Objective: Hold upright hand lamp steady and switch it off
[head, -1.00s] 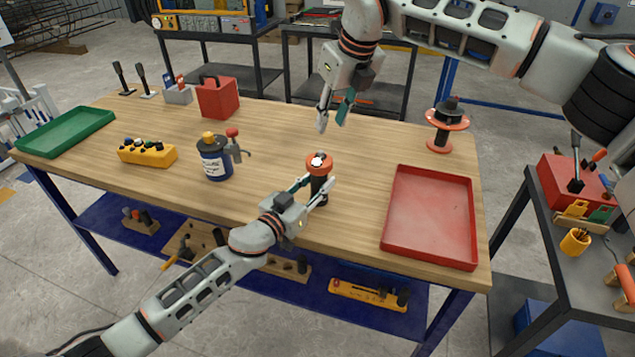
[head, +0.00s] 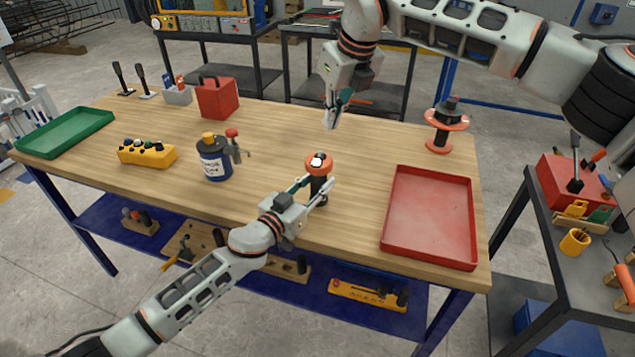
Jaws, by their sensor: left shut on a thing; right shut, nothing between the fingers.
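The hand lamp (head: 319,163) stands upright near the front edge of the wooden workbench (head: 270,140). It has an orange ring head with a bright white spot on top and a dark body. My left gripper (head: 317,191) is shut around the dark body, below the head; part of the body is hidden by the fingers. My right gripper (head: 333,124) is shut and empty, pointing down above the bench, behind and above the lamp and apart from it. A switch on the lamp cannot be made out.
A red tray (head: 432,220) lies right of the lamp, and a spool (head: 446,125) stands behind it. A dark blue can (head: 213,160), a yellow button box (head: 147,153), a red box (head: 217,97) and a green tray (head: 65,132) are to the left. The bench around the lamp is clear.

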